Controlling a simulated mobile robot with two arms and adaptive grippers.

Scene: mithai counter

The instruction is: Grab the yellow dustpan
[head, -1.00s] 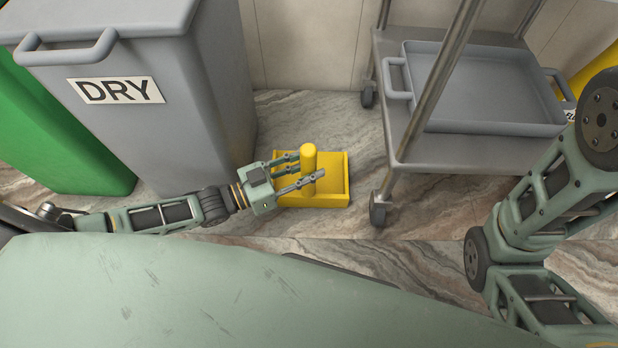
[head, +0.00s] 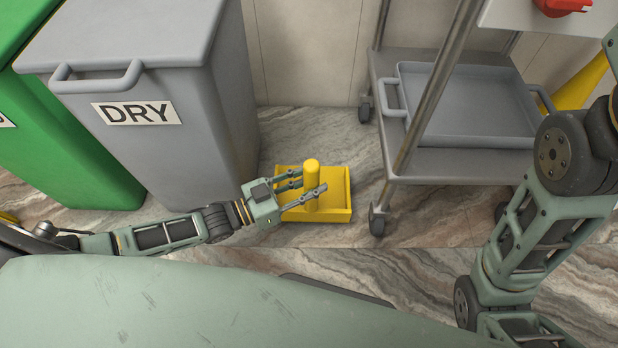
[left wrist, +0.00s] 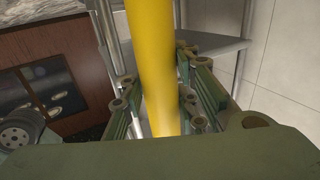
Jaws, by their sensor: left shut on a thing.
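The yellow dustpan (head: 335,190) is on the marbled floor between the grey bin and the metal trolley, its handle (head: 311,172) standing upright. My left gripper (head: 306,192) is shut on this handle, with fingers on both sides of it. In the left wrist view the yellow handle (left wrist: 155,70) runs up between the gripper's fingers (left wrist: 158,110). I cannot tell whether the pan touches the floor. My right arm shows at the right of the head view, but its gripper is out of view.
A grey bin (head: 185,160) marked DRY stands left of the dustpan, beside a green bin (head: 60,130). A metal trolley (head: 455,165) with a grey tray (head: 470,110) on its lower shelf stands close on the right. Some floor (head: 310,125) behind the dustpan is clear.

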